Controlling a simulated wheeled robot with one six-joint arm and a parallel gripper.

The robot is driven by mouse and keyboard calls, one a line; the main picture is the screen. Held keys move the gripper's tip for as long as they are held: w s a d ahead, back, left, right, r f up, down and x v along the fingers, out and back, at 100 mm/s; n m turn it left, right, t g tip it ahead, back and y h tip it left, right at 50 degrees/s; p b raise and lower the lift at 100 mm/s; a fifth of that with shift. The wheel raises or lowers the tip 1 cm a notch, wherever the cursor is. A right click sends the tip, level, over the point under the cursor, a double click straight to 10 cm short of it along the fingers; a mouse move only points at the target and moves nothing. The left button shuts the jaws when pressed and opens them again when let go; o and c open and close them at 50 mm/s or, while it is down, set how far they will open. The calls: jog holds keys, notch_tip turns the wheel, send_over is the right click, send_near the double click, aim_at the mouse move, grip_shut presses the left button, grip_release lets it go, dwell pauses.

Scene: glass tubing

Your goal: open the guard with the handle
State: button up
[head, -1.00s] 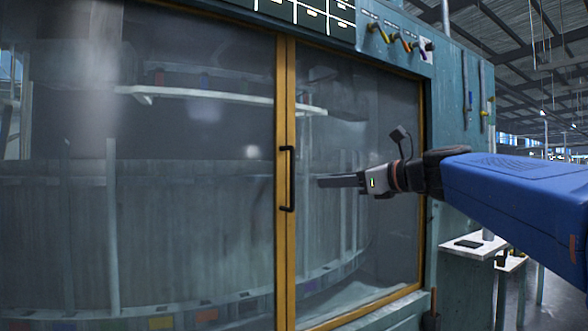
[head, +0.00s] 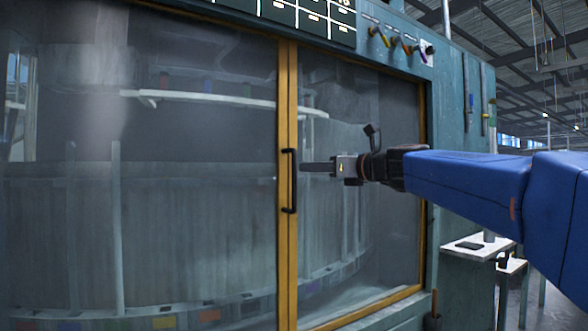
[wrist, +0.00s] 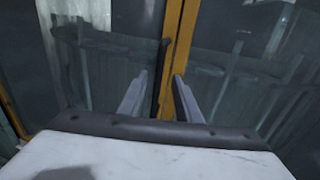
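The guard is a tall, yellow-framed glass front (head: 200,170) on a teal cabinet, and it looks closed. Its black vertical bar handle (head: 292,182) is on the yellow uprights where the two panes meet. My gripper (head: 304,167) is just right of the handle in the head view, pointing left toward it. In the wrist view, the two grey fingers of my gripper (wrist: 160,75) are apart with nothing held. The dark handle (wrist: 162,68) shows beyond and between the fingertips against the yellow frame. I see no clear contact.
A small white table (head: 478,246) stands at the right of the cabinet. Shelving and rods show behind the glass. The space in front of the left pane is clear.

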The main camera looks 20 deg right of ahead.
jog(key=x, duration=0.8)
jog(key=shift+w, duration=0.15)
jog(key=shift+a, duration=0.1)
grip_shut()
